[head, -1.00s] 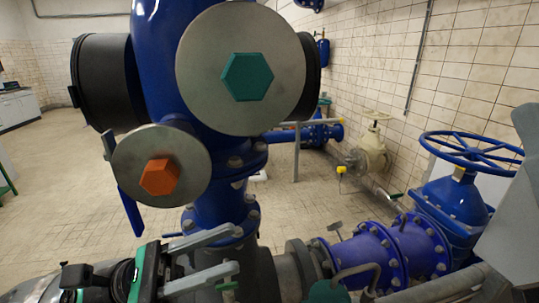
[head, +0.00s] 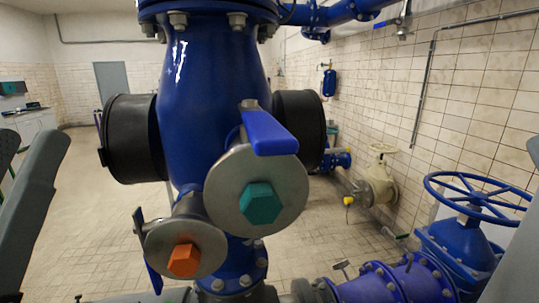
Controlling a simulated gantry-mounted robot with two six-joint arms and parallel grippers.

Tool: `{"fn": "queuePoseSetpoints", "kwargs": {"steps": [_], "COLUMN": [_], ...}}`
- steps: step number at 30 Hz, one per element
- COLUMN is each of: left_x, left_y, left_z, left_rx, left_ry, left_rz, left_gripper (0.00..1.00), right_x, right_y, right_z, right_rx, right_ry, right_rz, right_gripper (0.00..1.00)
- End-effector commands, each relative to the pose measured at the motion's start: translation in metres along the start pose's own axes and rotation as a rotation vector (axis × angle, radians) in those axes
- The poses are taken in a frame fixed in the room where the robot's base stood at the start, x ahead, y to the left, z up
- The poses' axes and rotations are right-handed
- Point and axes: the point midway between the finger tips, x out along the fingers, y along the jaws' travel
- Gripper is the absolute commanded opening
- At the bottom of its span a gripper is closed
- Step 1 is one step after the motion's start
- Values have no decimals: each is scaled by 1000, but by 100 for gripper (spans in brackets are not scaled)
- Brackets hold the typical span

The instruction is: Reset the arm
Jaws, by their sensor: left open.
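My left gripper (head: 32,146) stands at the left edge of the head view. Its two grey fingers point up with a gap between them, and nothing shows in the gap. The outer finger is cut off by the picture edge. The gripper is apart from the blue pipe column in the middle.
A blue vertical pipe (head: 205,95) carries a metal disc with a green hex nut (head: 259,204) and a smaller disc with an orange hex nut (head: 184,260). A blue lever (head: 268,134) sits above. A blue handwheel (head: 478,197) stands right. Floor on the left is clear.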

Motion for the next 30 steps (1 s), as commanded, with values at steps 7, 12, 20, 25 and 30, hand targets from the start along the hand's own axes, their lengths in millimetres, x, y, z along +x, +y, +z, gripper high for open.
{"fn": "queuePoseSetpoints", "kwargs": {"steps": [7, 12, 20, 25, 30], "left_x": [100, 162, 235, 245, 238], "left_y": [-1, -1, -1, -1, -1], "left_z": [-91, -148, -215, -224, -218], "left_rx": [4, 5, 5, 6, 6], "left_ry": [-1, -1, -1, -1, -1], "left_rz": [-2, -2, -3, -3, -3], "left_gripper": [45, 45, 45, 45, 45], "right_x": [99, 162, 235, 245, 238], "right_y": [0, 1, 1, 1, 1], "right_z": [-90, -148, -215, -224, -218], "right_rx": [0, 0, 0, 0, 0], "right_ry": [-2, -2, -2, -2, -3], "right_rz": [0, 0, 0, 0, 0], "right_gripper": [0, 0, 0, 0, 0]}}
